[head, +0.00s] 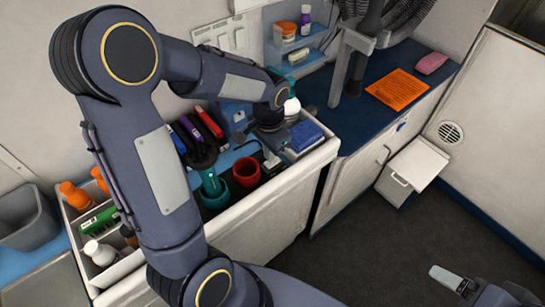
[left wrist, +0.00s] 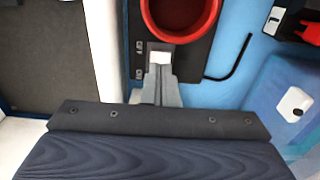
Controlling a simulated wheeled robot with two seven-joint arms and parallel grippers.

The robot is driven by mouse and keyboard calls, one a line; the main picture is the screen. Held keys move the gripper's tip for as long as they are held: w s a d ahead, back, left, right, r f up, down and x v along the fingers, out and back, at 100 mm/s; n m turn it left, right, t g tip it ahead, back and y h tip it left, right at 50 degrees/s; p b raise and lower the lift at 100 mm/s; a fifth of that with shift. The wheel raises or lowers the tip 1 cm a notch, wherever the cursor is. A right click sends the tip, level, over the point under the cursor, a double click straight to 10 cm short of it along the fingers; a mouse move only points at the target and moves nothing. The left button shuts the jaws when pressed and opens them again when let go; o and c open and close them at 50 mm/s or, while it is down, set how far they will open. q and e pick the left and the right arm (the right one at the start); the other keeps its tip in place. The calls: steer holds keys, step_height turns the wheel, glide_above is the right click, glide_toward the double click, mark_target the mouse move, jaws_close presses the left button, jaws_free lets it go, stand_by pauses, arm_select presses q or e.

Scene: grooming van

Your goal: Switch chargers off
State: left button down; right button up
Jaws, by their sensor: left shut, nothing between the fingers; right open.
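My left gripper (head: 270,161) reaches down over the counter, just right of a red cup-shaped holder (head: 245,172). In the left wrist view its fingers (left wrist: 160,62) are shut and empty, in front of the red holder's ring (left wrist: 180,18) and over a black base (left wrist: 192,62). Whether the fingertips touch the base cannot be told. A teal trimmer (head: 211,183) with a green light stands left of the red holder, in a dark teal holder. White switch plates (head: 234,40) are on the back wall. My right gripper (head: 452,282) is at the lower right, away from the counter.
Red, purple and black clippers (head: 209,122) stand behind the holders, partly behind my left arm. A blue box (head: 305,134) lies right of my left gripper. A bin of bottles (head: 75,222) is at left. The floor (head: 400,250) at right is clear.

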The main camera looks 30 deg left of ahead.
arm_select(q)
step_height(320, 180, up, 5)
steer(key=p, duration=0.3)
arm_select(e)
step_height(320, 180, up, 4)
steer(key=shift+f, duration=0.1)
arm_select(q)
steer(key=shift+f, duration=0.1)
